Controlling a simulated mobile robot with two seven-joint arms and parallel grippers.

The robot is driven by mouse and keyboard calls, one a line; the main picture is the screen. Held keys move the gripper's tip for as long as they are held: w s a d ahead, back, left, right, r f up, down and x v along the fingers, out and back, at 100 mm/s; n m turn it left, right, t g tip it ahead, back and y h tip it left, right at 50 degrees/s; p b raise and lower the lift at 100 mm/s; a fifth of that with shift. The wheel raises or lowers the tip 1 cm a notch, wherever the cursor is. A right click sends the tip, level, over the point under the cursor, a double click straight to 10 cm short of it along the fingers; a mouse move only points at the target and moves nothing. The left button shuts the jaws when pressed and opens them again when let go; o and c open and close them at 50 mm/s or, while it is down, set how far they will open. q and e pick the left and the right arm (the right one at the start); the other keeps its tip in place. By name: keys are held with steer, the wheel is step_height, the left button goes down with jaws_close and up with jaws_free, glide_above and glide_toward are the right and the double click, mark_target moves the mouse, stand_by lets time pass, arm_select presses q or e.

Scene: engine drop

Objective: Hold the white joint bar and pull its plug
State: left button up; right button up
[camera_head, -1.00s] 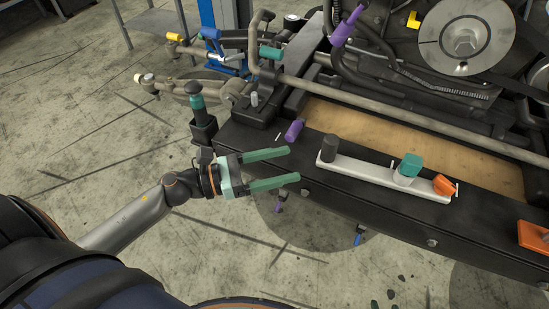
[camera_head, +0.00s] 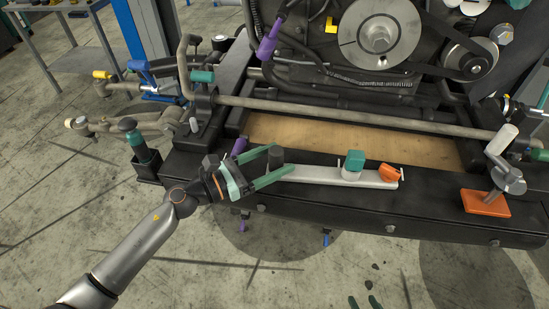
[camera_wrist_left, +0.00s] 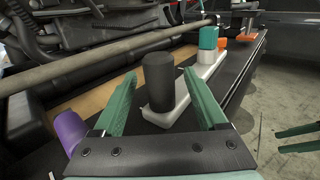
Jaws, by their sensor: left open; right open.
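The white joint bar (camera_head: 318,174) lies on the black front beam. A dark grey cylinder (camera_head: 276,156) stands on its left end, a teal block (camera_head: 353,161) stands further right on a white base, and an orange piece (camera_head: 389,173) sits at its right end. I cannot tell which is the plug. My left gripper (camera_head: 283,158) is open, its green fingers on either side of the grey cylinder, which also shows in the left wrist view (camera_wrist_left: 159,82). Contact is not clear. My right gripper (camera_head: 365,301) shows only its green fingertips at the bottom edge, open and empty.
A purple cylinder (camera_head: 239,146) stands close to my left gripper. A teal-handled tool (camera_head: 136,140) stands in a holder at left. An orange base (camera_head: 485,203) with a metal post is on the beam's right. The engine stands behind.

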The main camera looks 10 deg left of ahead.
arm_select(q)
steer(key=shift+d, duration=0.1)
steer(key=shift+c, duration=0.2)
jaws_close()
stand_by(0.5)
steer(key=shift+c, duration=1.4)
jaws_free()
jaws_close()
stand_by(0.7)
